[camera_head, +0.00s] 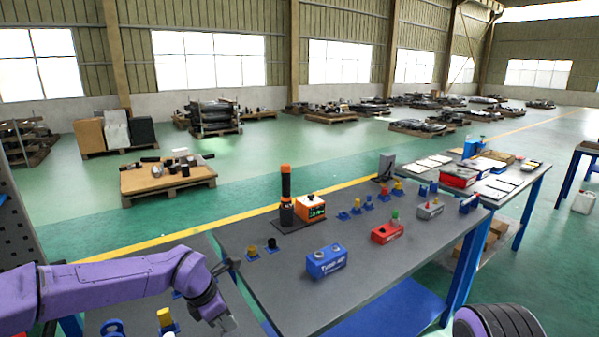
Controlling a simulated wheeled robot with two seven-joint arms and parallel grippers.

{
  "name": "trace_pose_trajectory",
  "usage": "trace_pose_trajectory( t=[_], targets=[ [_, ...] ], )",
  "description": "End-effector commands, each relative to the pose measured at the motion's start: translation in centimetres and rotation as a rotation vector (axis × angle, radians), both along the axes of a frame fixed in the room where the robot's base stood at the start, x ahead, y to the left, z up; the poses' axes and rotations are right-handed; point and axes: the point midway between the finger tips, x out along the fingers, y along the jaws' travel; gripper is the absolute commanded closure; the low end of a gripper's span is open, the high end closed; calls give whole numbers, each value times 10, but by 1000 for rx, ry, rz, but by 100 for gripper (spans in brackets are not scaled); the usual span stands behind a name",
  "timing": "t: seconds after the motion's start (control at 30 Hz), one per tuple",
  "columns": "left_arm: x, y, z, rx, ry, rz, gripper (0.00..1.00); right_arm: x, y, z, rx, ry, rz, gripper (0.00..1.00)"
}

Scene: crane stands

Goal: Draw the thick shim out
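My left arm comes in from the left, and my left gripper (226,325) points down over the near grey bench at the bottom edge. Its fingers are small and partly cut off, so I cannot tell whether they are open or shut, or whether they hold anything. I cannot make out a thick shim; it may be hidden by my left arm or too small to tell. A yellow-topped piece in a blue holder (166,320) stands left of the gripper. My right gripper is not in view; only part of my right arm shows at the bottom right.
The grey workbench (290,285) carries a blue box (326,261), a red box (387,233), an orange device (311,208), a dark post with an orange top (286,193) and several small blue holders. Its front middle is clear. Another table (512,194) stands behind right.

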Motion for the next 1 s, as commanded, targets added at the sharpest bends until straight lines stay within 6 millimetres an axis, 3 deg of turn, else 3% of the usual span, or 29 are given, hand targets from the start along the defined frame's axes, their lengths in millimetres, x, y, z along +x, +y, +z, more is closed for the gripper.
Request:
trace_pose_trajectory(
  t=[0.33,1.0],
  targets=[
    [0,0,4,-1,-1,0,100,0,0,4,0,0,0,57],
    [0,0,45,0,-1,0,100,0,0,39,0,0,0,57]
  ],
)
